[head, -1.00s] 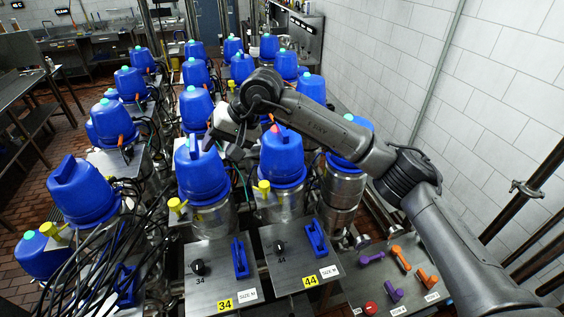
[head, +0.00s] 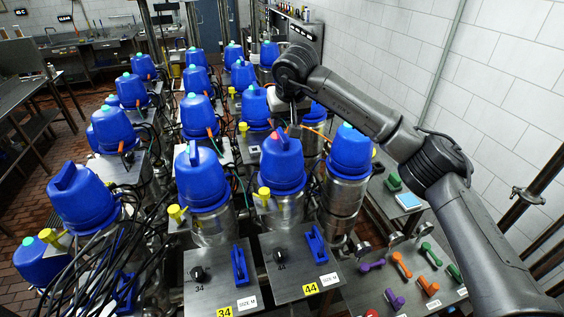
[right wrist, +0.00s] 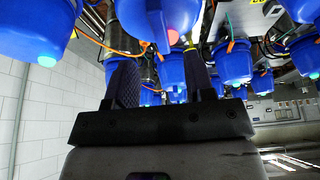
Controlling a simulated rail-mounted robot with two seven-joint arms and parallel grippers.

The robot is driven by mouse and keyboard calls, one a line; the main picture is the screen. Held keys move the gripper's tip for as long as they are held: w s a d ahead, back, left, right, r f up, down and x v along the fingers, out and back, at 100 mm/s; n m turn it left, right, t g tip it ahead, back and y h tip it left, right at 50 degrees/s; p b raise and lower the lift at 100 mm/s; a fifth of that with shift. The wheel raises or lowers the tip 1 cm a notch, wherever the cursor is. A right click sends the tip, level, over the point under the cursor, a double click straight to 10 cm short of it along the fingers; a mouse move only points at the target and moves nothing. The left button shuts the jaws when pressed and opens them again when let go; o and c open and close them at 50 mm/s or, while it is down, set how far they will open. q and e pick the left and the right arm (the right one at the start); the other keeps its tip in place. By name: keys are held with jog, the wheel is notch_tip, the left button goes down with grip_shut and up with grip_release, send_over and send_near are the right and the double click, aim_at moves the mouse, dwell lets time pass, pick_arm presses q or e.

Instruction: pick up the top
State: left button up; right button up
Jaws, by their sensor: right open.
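Many blue domed tops sit in rows on metal cylinders. The nearest in the column labelled 44 is a blue top (head: 282,165) with a red spot on its upper side, upright on its cylinder. My right gripper (head: 291,128) hangs just behind and above this top, open and empty. In the right wrist view its two dark fingers (right wrist: 160,75) stand apart, and a blue top with a pinkish-red spot (right wrist: 158,14) hangs in the picture above and between them, apparently apart from them. My left gripper is not in view.
Neighbouring blue tops stand close at left (head: 202,178) and right (head: 349,152). Panels with black knobs and blue handles (head: 240,265) are in front. A bench with coloured handles (head: 402,264) is at lower right. Cables crowd the left; a tiled wall (head: 480,90) bounds the right.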

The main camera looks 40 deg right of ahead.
aim_at(282, 135)
jog(key=shift+w+d+f, duration=0.1)
jog(key=shift+w+f, duration=0.05)
jog(key=shift+f, duration=0.2)
jog(key=p+x, duration=0.2)
jog(key=x, duration=0.1)
jog(key=shift+w+f, duration=0.25)
jog(key=shift+f, duration=0.05)
jog(key=shift+w+d+f, duration=0.1)
jog(key=shift+w+f, duration=0.15)
jog(key=shift+f, duration=0.4)
grip_shut()
